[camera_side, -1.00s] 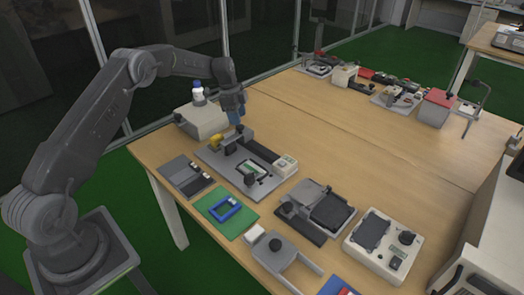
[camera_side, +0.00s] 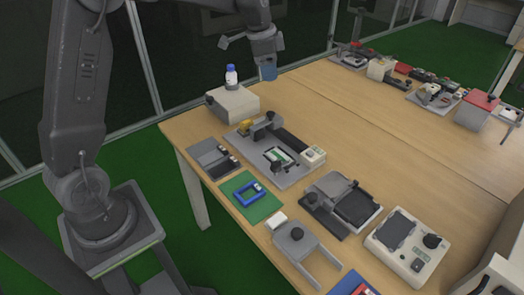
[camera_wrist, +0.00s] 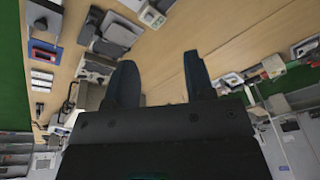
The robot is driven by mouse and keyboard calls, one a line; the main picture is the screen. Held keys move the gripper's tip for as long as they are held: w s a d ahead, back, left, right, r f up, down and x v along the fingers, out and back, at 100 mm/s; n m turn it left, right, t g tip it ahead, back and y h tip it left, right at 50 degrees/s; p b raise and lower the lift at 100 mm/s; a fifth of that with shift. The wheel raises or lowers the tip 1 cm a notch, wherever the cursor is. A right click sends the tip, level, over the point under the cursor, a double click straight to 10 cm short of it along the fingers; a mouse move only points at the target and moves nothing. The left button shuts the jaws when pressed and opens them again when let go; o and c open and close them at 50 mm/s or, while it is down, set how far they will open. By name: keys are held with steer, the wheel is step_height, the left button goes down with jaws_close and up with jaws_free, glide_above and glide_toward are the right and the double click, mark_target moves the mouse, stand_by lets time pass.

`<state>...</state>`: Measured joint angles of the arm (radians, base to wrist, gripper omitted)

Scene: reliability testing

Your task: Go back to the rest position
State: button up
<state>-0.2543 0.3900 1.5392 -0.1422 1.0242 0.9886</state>
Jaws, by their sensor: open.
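My gripper (camera_side: 268,71) is raised above the back left part of the table, to the right of the bottle and clear of the devices below it. In the wrist view its two dark fingers (camera_wrist: 158,85) stand apart with nothing between them. My arm rises from its pedestal at the left, and its upper part runs out of the top of the side view.
The wooden table (camera_side: 330,125) carries a grey box with a white bottle (camera_side: 231,76), a grey test fixture (camera_side: 272,150), a green mat with a blue frame (camera_side: 250,197), a hinged press (camera_side: 340,203) and a white control box (camera_side: 406,245). Glass panels stand behind.

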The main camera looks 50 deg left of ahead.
steer(key=s+d+r+n+t, duration=0.1)
steer(key=s+d+r+n, duration=0.15)
steer(key=s, duration=0.45)
steer(key=s+d+r+n, duration=0.1)
steer(key=s+d+r, duration=0.3)
steer(key=s, duration=0.2)
steer(key=s+d+f+n+t, duration=0.1)
steer(key=s+d+n, duration=0.1)
steer(key=s, duration=0.6)
steer(key=s+d+f+n+t, duration=0.1)
steer(key=s+d+f+n, duration=0.1)
steer(key=s, duration=0.6)
steer(key=shift+y, duration=0.4)
